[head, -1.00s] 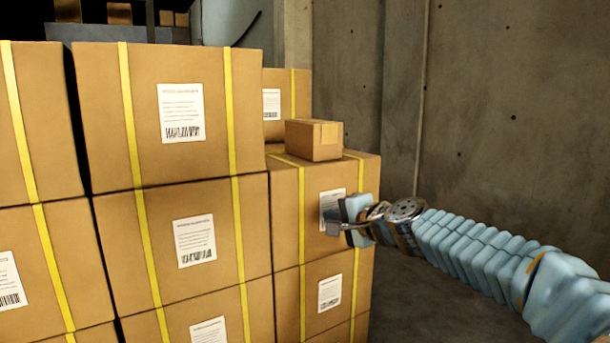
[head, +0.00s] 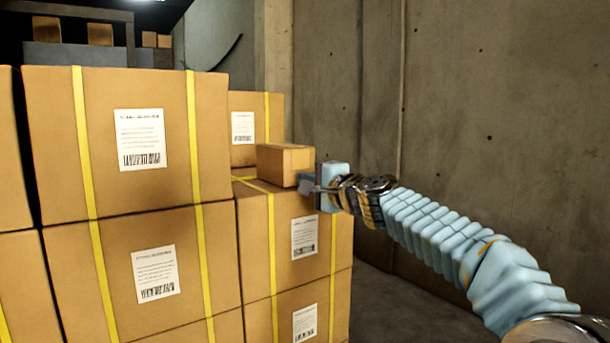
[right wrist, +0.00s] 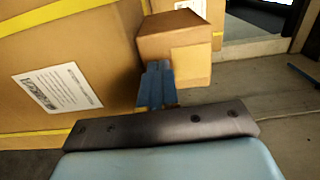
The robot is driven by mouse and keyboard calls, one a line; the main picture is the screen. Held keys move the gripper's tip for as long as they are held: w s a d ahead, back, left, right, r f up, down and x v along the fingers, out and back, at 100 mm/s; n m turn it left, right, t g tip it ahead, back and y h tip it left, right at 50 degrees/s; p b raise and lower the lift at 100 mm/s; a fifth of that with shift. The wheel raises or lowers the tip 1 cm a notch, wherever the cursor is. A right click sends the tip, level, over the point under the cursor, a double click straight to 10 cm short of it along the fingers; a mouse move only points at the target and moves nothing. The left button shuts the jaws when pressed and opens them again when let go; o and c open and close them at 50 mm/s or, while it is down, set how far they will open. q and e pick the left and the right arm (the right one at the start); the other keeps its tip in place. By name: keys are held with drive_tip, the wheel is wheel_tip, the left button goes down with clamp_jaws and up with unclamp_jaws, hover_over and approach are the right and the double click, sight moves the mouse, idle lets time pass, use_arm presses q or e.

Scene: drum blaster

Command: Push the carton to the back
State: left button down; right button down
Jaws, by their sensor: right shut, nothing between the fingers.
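The small brown carton (head: 284,163) sits on top of a large strapped box (head: 300,212) at the right end of the stack. My right gripper (head: 306,187) is shut and empty, at the carton's lower front right corner. In the right wrist view the shut fingers (right wrist: 156,84) overlap the lower left of the carton (right wrist: 176,48); I cannot tell whether they touch it. My left gripper is not in view.
Large strapped boxes (head: 126,135) are stacked higher to the left. Another large box (head: 256,126) stands behind the carton. A concrete wall (head: 490,120) rises on the right, with open floor (head: 385,300) between it and the stack.

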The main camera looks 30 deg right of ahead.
sight(296, 187)
drive_tip(key=shift+w, duration=0.7)
drive_tip(key=w, duration=0.1)
drive_tip(key=w+p, duration=0.1)
drive_tip(key=w, duration=0.1)
drive_tip(key=shift+a+r, duration=0.1)
drive_tip(key=shift+a, duration=0.1)
drive_tip(key=shift+w, duration=0.25)
drive_tip(key=shift+s, duration=0.1)
